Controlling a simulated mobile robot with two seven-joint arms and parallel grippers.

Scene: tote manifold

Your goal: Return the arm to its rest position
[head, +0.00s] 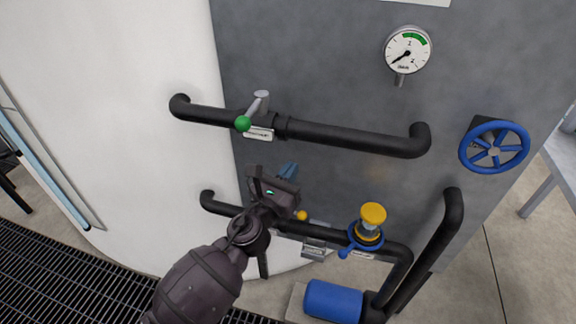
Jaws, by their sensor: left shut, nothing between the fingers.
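My left arm (201,283) comes in from the bottom, left of centre, and reaches up in front of the lower black pipe. My left gripper (288,170) is shut and empty, with its blue fingertips pointing away in front of the grey panel. It is below the upper black pipe (350,137) and hides part of the lower pipe. I cannot tell how far it is from the panel. My right gripper is not in view.
A green-knobbed lever (243,124) sits on the upper pipe. A yellow-capped valve (372,215) with a blue ring stands on the lower pipe, above a blue motor (333,301). A blue handwheel (494,147) and a gauge (408,50) are at right. A white tank (110,100) is at left.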

